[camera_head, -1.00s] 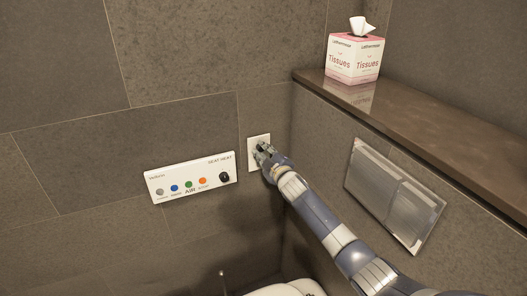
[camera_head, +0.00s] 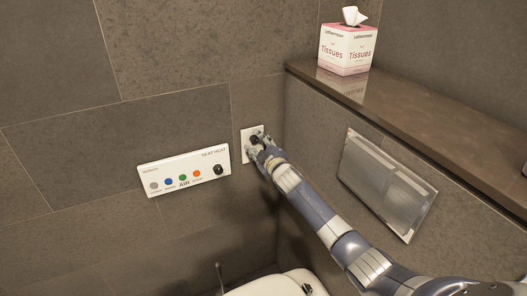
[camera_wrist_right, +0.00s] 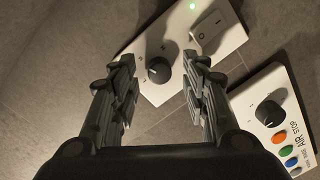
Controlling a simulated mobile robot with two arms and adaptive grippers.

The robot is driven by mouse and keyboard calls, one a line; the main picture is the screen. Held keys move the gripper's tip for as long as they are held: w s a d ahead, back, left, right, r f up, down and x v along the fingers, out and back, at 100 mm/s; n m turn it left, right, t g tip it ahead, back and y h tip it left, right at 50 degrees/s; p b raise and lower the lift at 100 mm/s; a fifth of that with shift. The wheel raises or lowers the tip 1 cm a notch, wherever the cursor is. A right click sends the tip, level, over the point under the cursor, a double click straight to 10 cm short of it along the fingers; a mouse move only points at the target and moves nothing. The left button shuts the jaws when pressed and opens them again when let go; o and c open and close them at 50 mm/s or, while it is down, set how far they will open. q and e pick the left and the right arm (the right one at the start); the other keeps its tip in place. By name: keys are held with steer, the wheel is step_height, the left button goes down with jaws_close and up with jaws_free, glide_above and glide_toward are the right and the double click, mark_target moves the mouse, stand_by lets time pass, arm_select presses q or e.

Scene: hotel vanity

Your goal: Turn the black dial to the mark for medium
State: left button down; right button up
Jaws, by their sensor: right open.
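A white wall plate (camera_head: 246,153) is partly hidden behind my right gripper (camera_head: 258,141) in the head view. My left gripper is not in view.
Beside the plate is a wide white panel (camera_head: 184,182) with several coloured buttons and another black knob (camera_head: 219,170). A stone ledge (camera_head: 420,105) at the right holds a tissue box (camera_head: 347,50). Below it is a metal wall plate (camera_head: 388,185). A white toilet edge (camera_head: 290,284) shows at the bottom.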

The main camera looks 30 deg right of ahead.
steer(key=s, duration=1.1)
steer(key=shift+s+a+r, duration=0.35)
steer(key=shift+a+r, duration=0.05)
steer(key=shift+a, duration=0.05)
